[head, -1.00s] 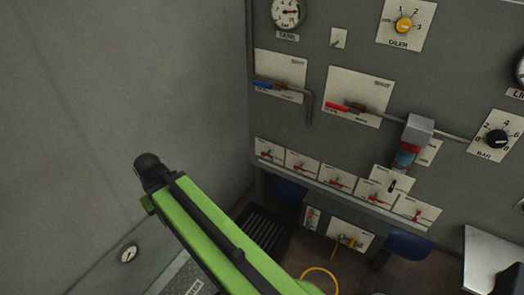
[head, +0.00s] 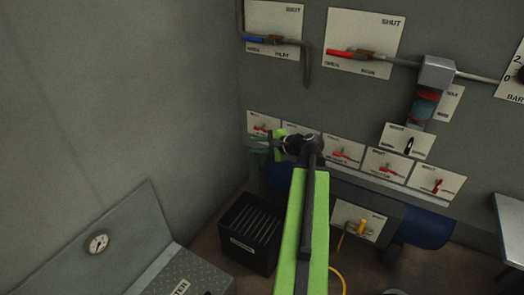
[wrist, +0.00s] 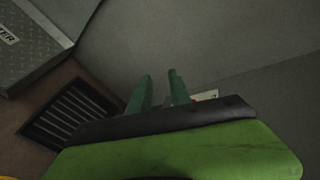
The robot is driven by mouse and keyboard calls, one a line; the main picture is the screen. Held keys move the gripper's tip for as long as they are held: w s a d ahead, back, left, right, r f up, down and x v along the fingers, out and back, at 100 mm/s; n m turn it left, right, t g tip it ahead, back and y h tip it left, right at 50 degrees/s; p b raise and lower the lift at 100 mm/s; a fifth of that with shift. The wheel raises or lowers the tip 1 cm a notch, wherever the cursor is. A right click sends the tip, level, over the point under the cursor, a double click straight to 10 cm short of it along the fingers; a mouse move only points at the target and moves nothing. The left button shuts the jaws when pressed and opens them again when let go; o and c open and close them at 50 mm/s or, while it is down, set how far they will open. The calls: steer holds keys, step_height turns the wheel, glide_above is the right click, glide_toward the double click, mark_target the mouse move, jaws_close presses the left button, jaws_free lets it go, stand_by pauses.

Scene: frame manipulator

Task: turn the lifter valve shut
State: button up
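A row of small white plates with red-handled valves runs along the panel in the head view, including a left end valve (head: 262,127), a middle valve (head: 342,153) and a right end valve (head: 437,184). Their labels are too small for me to tell which is the lifter valve. My gripper (head: 254,150) is at the row's left end, just below the left end plate, and my wrist partly covers the second plate. In the wrist view my gripper's two teal fingers (wrist: 159,78) stand apart with nothing between them. A bit of white plate with red (wrist: 206,95) shows right of them.
Above the row are a blue-handled pipe valve (head: 262,41) and a red-handled pipe valve (head: 350,54). A black slatted box (head: 250,235) stands on the floor below. A grey gauge box (head: 125,238) is at the left wall. A yellow-handled valve (head: 360,226) sits below the row.

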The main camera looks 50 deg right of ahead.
mark_target(264, 131)
steer(key=s+d+m+t+h+b, duration=0.25)
steer(key=s+d+m, duration=0.25)
steer(key=s+d, duration=0.45)
steer(key=shift+h, duration=0.45)
steer(key=b+x, duration=0.1)
steer(key=x, duration=0.5)
steer(key=b+x, duration=0.1)
steer(key=x, duration=0.5)
steer(key=b+x, duration=0.1)
steer(key=x, duration=0.6)
steer(key=shift+w+d+r, duration=0.15)
steer(key=shift+d+r, duration=0.15)
steer(key=shift+d, duration=0.1)
